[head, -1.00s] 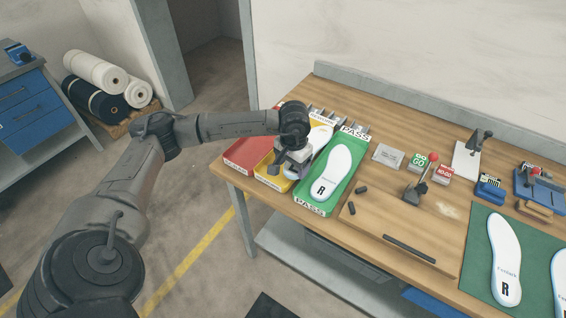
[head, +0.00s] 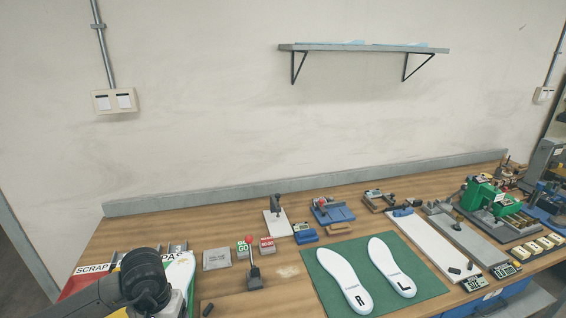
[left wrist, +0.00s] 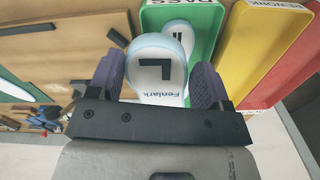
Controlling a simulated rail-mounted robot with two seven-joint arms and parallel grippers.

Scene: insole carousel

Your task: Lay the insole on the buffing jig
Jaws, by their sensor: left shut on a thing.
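In the left wrist view my left gripper (left wrist: 157,82) is shut on a white insole (left wrist: 163,98) marked "L" and "Fenlark", its purple pads on either side. The held insole is over the green PASS tray (left wrist: 208,18); another white insole shows partly behind it. I cannot tell the clearance. In the head view my left wrist hides the fingers and held insole. A wooden board (head: 225,303) with a red-knobbed clamp (head: 254,268) and dark stops lies right of the trays; it may be the buffing jig. My right gripper is not in view.
A green mat (head: 425,262) holds an R insole (head: 343,277) and an L insole (head: 391,266). A grey plate (head: 216,259) and GO and NO-GO blocks (head: 267,246) stand behind the board. Red and yellow trays (left wrist: 243,50) adjoin the PASS tray. Various fixtures crowd the bench's right.

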